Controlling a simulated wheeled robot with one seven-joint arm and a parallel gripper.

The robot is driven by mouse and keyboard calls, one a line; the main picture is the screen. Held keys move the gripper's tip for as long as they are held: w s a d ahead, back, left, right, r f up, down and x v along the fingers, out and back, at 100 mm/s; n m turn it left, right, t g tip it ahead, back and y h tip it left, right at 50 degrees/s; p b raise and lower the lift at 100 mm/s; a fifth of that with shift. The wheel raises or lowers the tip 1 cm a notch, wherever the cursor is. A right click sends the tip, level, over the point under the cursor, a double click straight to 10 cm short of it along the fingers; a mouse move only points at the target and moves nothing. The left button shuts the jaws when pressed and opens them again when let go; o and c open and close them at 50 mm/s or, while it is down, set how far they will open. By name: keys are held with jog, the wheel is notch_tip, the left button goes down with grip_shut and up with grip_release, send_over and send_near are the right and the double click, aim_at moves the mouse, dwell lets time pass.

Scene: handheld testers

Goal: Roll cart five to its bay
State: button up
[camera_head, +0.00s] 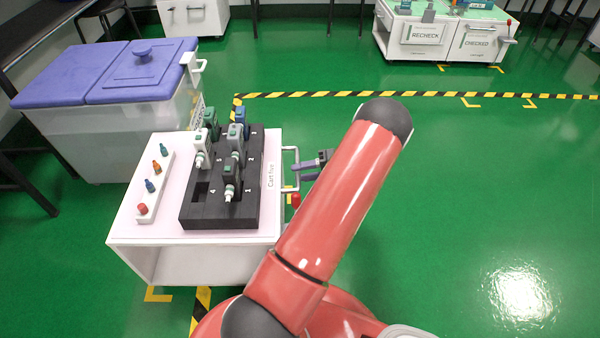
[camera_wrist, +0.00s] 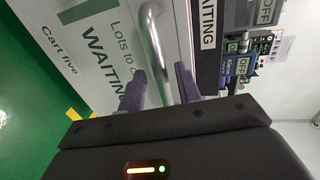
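Cart five (camera_head: 123,228) is a white cart with its name on the top edge, standing at the left in the head view. It carries a black rack (camera_head: 190,218) of handheld testers. Its metal handle (camera_head: 284,168) sticks out on its right side. My gripper (camera_head: 309,168) is at this handle. In the wrist view, the purple fingers (camera_wrist: 160,82) stand apart on either side of the handle bar (camera_wrist: 153,40), with gaps visible; the gripper looks open around it. The cart's side there reads "WAITING". Yellow floor corner marks (camera_head: 468,103) lie at the back right, with bare floor between them.
A clear bin with blue lids (camera_head: 75,75) stands close behind cart five. Another white cart (camera_head: 425,50) with "RECHECK" and "CHECKED" signs stands at the back right. Black-yellow tape (camera_head: 400,94) crosses the floor. Green floor at right is clear. A corner mark (camera_head: 155,294) lies by cart five.

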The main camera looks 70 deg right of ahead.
jog(key=v, duration=0.7)
jog(key=shift+f, duration=0.15)
dwell(0.3)
